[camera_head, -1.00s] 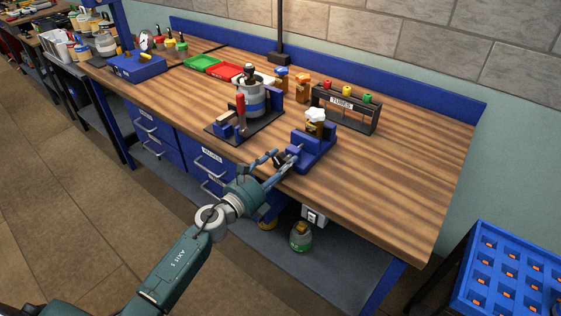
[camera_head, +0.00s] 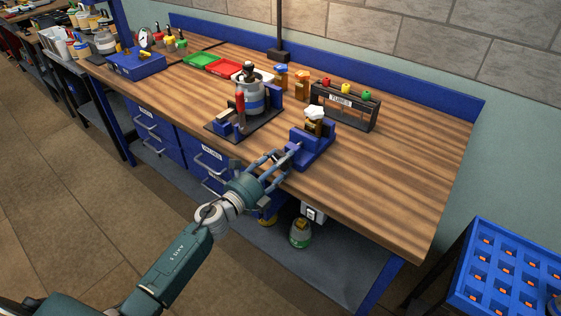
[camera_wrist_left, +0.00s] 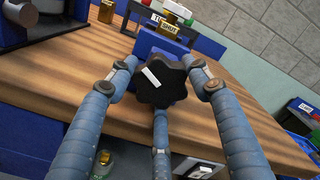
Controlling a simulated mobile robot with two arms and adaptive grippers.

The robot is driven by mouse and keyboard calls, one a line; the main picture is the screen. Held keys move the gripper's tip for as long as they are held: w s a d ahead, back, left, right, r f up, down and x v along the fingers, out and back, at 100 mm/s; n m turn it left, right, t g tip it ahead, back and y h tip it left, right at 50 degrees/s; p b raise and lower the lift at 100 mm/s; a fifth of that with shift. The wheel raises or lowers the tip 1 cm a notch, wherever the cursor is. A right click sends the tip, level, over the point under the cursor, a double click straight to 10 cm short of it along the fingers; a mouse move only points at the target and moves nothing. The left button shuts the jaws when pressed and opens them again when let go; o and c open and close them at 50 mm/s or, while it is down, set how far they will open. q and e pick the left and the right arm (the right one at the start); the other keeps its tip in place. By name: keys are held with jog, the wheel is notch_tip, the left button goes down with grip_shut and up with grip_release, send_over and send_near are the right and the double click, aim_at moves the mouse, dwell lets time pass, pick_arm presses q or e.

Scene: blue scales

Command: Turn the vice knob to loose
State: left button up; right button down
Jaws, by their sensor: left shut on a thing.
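My left gripper (camera_head: 284,158) reaches the knob from the front of the bench. Its fingers (camera_wrist_left: 161,90) are around the knob, two at its upper sides and one below, and it is shut on the knob. In the head view the fingers largely hide the knob. My right gripper is not in view.
The wooden bench top (camera_head: 410,160) is clear to the right.

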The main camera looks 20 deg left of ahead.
pick_arm(q)
jog(key=shift+w+a+r, duration=0.25)
jog(key=shift+r, duration=0.3)
jog(key=o, duration=1.2)
jog(key=shift+c, duration=0.2)
jog(key=shift+f, duration=0.2)
jog(key=shift+s, duration=0.1)
jog(key=shift+f, duration=0.1)
jog(key=v, duration=0.8)
